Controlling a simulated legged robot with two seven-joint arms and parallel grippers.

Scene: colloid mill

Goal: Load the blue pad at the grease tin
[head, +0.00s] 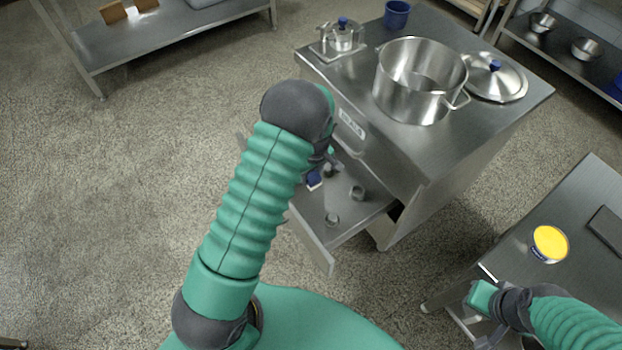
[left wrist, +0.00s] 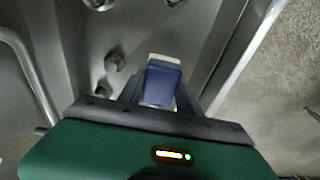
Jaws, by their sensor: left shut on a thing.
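The blue pad (head: 314,181) is over the open drawer of the steel cabinet, partly hidden by my left arm. In the left wrist view the blue pad (left wrist: 162,84), with a whitish end, sits between the fingers of my left gripper (left wrist: 160,98), which is shut on it. In the head view my left gripper (head: 322,170) is mostly hidden behind its own arm. The grease tin (head: 550,244), with yellow grease showing on top, stands on the right steel table. My right gripper (head: 482,318) is at that table's near left edge, apart from the tin; its fingers are unclear.
The open drawer (head: 350,222) holds small metal parts (head: 357,193). On the cabinet stand a large pot (head: 405,95), a lid (head: 495,78), a small steel vessel (head: 341,38) and a blue cup (head: 397,14). A dark flat plate (head: 608,228) lies right of the tin. Floor lies between cabinet and table.

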